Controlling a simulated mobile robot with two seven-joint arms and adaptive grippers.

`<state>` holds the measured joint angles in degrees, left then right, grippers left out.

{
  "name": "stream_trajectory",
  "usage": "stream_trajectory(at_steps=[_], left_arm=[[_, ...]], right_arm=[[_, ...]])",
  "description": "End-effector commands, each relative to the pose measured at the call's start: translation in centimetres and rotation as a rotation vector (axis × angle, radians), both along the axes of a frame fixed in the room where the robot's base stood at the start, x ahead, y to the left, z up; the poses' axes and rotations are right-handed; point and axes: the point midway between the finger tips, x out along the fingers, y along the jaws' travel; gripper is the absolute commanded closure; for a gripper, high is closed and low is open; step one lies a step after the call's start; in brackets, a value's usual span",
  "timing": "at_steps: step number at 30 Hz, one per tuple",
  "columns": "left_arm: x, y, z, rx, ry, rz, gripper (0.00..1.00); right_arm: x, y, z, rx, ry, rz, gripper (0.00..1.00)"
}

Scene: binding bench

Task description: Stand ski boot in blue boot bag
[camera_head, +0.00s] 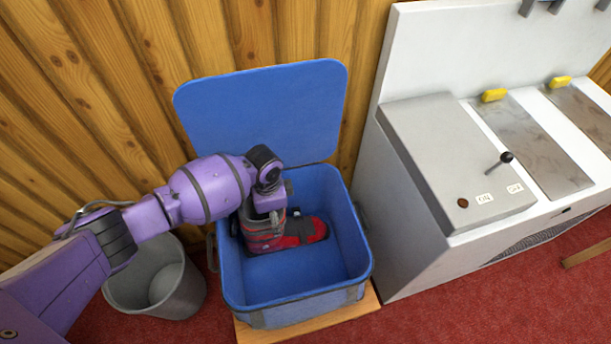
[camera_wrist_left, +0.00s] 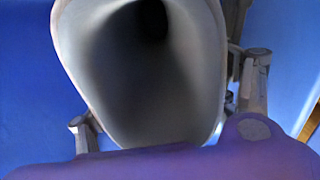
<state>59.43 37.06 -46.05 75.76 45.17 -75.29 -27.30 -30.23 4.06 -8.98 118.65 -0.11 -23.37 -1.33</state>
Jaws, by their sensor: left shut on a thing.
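The ski boot (camera_head: 305,232), red, black and grey, is upright inside the open blue boot bag (camera_head: 351,238), with its toe pointing right. My left gripper (camera_head: 268,208) points down into the bag and is shut on the boot's upper cuff. The left wrist view looks into the boot's pale, open top (camera_wrist_left: 150,75), with gripper fingers on both sides of it. The boot is low in the bag; I cannot tell whether its sole touches the bag floor. My right gripper is not in view.
The bag's lid (camera_head: 265,110) stands open against the wooden wall (camera_head: 130,70). The bag rests on a low wooden board (camera_head: 315,316). A grey bin (camera_head: 190,293) stands left of it below my arm. A grey-white machine bench (camera_head: 400,215) stands close on the right.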

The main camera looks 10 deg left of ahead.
Motion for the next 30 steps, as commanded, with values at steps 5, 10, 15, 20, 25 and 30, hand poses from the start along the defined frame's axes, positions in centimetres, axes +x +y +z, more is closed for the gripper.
stream_trajectory(at_steps=[5, 10, 15, 20, 25, 30], left_arm=[[0.2, -0.1, 0.2, -0.002, -0.004, 0.0, 0.84], [0.2, -0.1, 0.2, -0.002, -0.003, 0.0, 0.04], [0.1, 0.0, 0.1, -0.001, -0.001, 0.0, 0.0], [0.0, 0.0, 0.0, 0.0, 0.0, 0.001, 0.0], [-0.1, 0.1, 0.5, 0.001, 0.001, 0.001, 0.0], [0.0, 0.0, 3.3, -0.002, -0.002, -0.001, 0.0]], right_arm=[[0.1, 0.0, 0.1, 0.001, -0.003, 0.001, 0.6], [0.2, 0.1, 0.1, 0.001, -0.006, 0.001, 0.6], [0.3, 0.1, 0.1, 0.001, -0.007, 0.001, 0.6], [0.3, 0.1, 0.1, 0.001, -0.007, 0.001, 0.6], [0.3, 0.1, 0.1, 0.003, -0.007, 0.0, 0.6], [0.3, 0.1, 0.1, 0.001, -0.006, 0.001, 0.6]])
